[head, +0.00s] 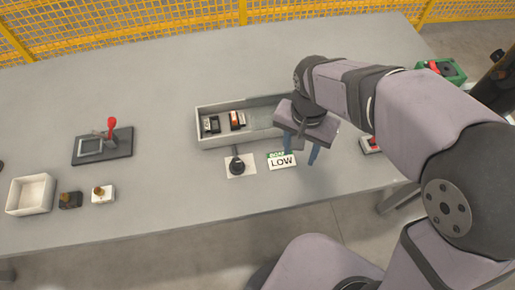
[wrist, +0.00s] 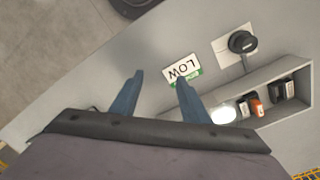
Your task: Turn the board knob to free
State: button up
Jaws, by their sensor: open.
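A black knob (head: 237,165) sits on a pale square plate on the table, in front of the grey tray. It also shows in the wrist view (wrist: 241,43) at upper right. Which setting it points to cannot be made out.
A grey tray (head: 204,141) with small switch-like parts stands behind the knob. At left are a red-handled clamp on a dark base (head: 103,146), a white box (head: 30,194) and two small brass-topped blocks. A red-and-white item (head: 370,145) lies at right.

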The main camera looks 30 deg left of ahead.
aim_at(236, 161)
jog(key=s+a+r, duration=0.1)
jog(key=s+a, duration=0.2)
jog(key=a, duration=0.1)
jog(key=s+a+r+n+p, duration=0.1)
jog(key=s+a, duration=0.2)
jog(key=a, duration=0.2)
jog(key=s+a+n+p, duration=0.1)
jog(key=s+a, duration=0.1)
jog(key=a, duration=0.2)
jog(key=shift+s+a+r, duration=0.35)
jog(key=shift+s+r, duration=0.05)
jog(key=shift+d+f+p, duration=0.1)
jog(key=shift+f+p, duration=0.4)
jog(key=shift+f, duration=3.15)
grip_shut()
